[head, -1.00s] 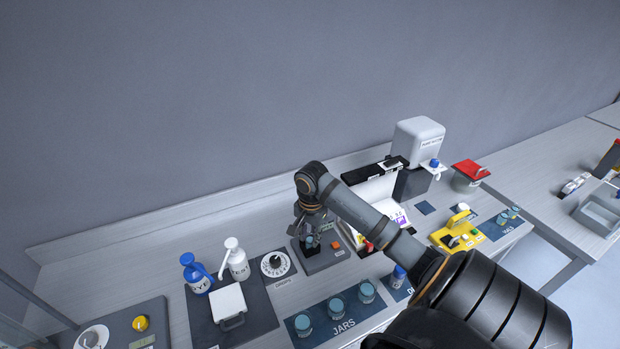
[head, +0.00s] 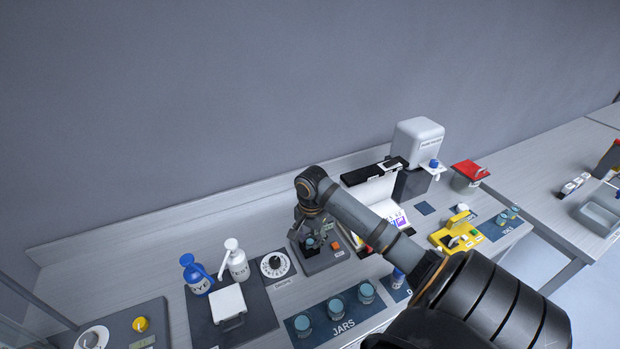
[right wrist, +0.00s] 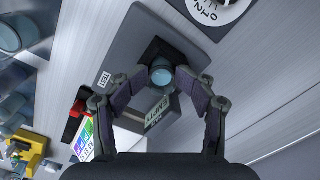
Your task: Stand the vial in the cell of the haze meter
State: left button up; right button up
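The haze meter (head: 324,262) is a dark grey block with an orange button, standing on the bench near the middle of the head view. In the right wrist view its grey body (right wrist: 125,50) bears small labels and a black square cell (right wrist: 165,50). The vial (right wrist: 162,77), with a round blue-grey top, shows at this cell and looks upright. My right gripper (head: 309,240) points down over the meter. Its two fingertips (right wrist: 163,80) flank the vial closely. I cannot tell whether they press on it; the vial's lower part is hidden. My left gripper is out of view.
A white dial (head: 275,264) and two pump bottles (head: 236,262) stand left of the meter. Jars (head: 336,308) sit on a blue mat in front. A light box (head: 372,190) is behind on the right, with a yellow device (head: 450,236) further right.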

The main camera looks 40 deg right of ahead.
aim_at(310, 239)
jog(key=shift+r, duration=0.25)
notch_tip(310, 239, up, 8)
jog(key=shift+d+r+b, duration=0.1)
jog(key=shift+d+b, duration=0.05)
jog(key=shift+b, duration=0.65)
notch_tip(310, 239, up, 5)
jog(key=p, duration=0.3)
jog(key=shift+s+p, duration=0.1)
jog(key=shift+p, duration=0.3)
jog(key=shift+f, duration=0.2)
